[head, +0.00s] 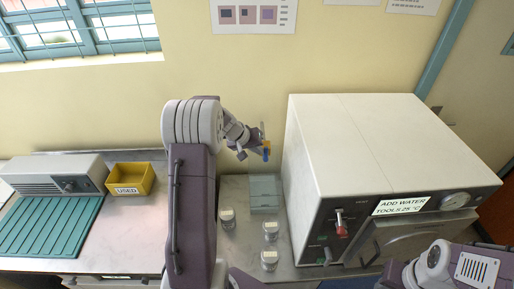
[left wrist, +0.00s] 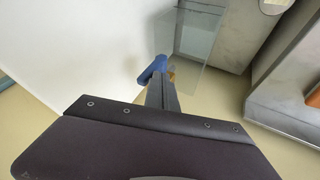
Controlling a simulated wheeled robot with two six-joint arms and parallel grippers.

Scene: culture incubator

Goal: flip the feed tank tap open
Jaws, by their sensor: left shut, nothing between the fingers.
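The tap's blue lever (left wrist: 152,70) shows just past my left fingertips in the left wrist view, with a bit of brass (left wrist: 171,76) beside it. A clear, glass-like tank (left wrist: 196,38) stands behind it. In the head view the blue lever (head: 267,146) is small and sits right by my left gripper (head: 258,143), which partly hides the tank. My left gripper (left wrist: 160,86) is shut and empty, its tips at or very near the lever; I cannot tell whether they touch. My right arm shows at the bottom right of the head view, but its fingers are not visible.
The white incubator (head: 365,140) stands right of the tap. A yellow bin (head: 130,178) marked USED and a green ribbed mat (head: 48,226) lie left.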

